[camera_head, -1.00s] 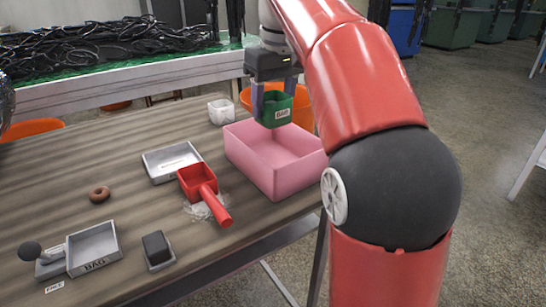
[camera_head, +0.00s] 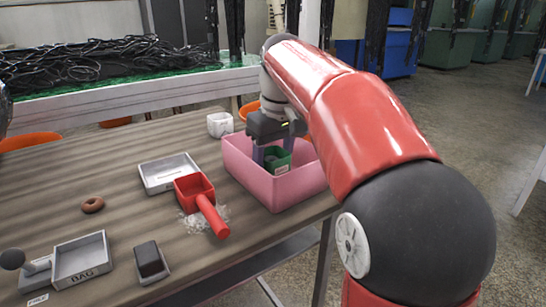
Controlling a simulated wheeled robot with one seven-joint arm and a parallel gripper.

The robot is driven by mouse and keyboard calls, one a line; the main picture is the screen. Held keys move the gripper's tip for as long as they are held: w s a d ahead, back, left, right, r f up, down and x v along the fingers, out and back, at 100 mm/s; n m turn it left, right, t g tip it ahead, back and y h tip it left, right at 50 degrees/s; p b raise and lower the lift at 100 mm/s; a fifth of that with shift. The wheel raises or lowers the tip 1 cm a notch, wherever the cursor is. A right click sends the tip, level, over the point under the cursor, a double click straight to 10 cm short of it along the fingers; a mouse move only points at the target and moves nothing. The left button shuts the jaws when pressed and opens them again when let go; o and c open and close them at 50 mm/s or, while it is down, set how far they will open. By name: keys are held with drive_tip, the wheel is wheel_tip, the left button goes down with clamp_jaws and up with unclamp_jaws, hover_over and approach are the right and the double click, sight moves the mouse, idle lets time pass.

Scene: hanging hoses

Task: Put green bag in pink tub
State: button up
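The green bag (camera_head: 279,162), a small box-like thing with a white label, is down inside the pink tub (camera_head: 262,188), below its rim. My gripper (camera_head: 273,152) points down into the tub, with its fingers on either side of the green bag. The fingers appear shut on the bag, though the far side of the grip and the bag's underside are hidden. I cannot tell whether the bag touches the tub floor. The tub stands upright on the wooden table's right end.
A red scoop (camera_head: 198,193) lies left of the tub on some clear scraps, beside a grey tray (camera_head: 168,173). A white cup (camera_head: 220,124) stands behind. A brown ring (camera_head: 93,205), a tray marked BAG (camera_head: 82,260) and a dark block (camera_head: 149,260) are further left.

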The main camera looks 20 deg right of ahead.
drive_tip(key=shift+f, duration=0.15)
drive_tip(key=o, duration=1)
drive_tip(key=shift+c, duration=0.2)
wheel_tip(320, 180, up, 12)
drive_tip(key=s+p, duration=0.1)
drive_tip(key=p, duration=0.2)
drive_tip(key=shift+s+d+p, duration=0.3)
drive_tip(key=shift+s+p, duration=0.05)
